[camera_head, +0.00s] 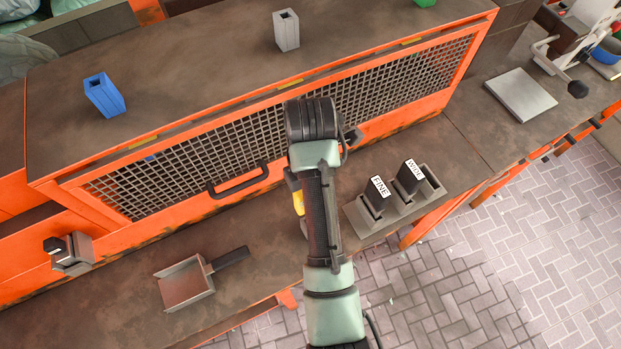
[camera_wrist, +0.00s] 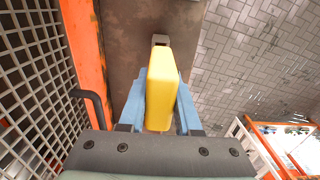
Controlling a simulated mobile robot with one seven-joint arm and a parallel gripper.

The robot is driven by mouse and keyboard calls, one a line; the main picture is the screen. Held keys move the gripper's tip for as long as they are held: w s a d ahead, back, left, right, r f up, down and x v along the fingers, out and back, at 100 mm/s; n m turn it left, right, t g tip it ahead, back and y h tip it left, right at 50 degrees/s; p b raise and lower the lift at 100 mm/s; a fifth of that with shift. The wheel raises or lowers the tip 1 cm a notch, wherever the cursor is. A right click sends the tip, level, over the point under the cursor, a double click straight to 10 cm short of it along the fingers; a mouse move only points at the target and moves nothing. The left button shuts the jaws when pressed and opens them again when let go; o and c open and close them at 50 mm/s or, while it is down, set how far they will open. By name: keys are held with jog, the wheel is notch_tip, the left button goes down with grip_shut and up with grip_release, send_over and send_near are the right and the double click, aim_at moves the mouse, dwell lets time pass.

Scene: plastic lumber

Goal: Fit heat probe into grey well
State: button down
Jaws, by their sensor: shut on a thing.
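My gripper (camera_wrist: 160,80) has two blue fingers, shut on a yellow block-shaped body (camera_wrist: 160,92), which appears to be the heat probe. A bit of yellow (camera_head: 298,202) shows beside my arm in the head view, low in front of the mesh panel; my arm hides the fingers there. A small grey piece (camera_wrist: 160,39) shows past the yellow body; I cannot tell if it belongs to it. The grey well (camera_head: 286,30) is an upright square block with a dark opening on top. It stands on the orange cabinet's top, away from my gripper.
A blue well (camera_head: 104,94) stands left on the cabinet top, and a green one (camera_head: 425,2) is partly cut off at the top edge. The lower bench holds a metal scoop (camera_head: 187,285), a holder with FINE (camera_head: 376,195) and WIDE (camera_head: 410,177) pieces, and a flat plate (camera_head: 520,95).

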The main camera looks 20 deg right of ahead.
jog(key=shift+r+p, duration=3.95)
jog(key=shift+p, duration=0.2)
jog(key=shift+f, duration=0.1)
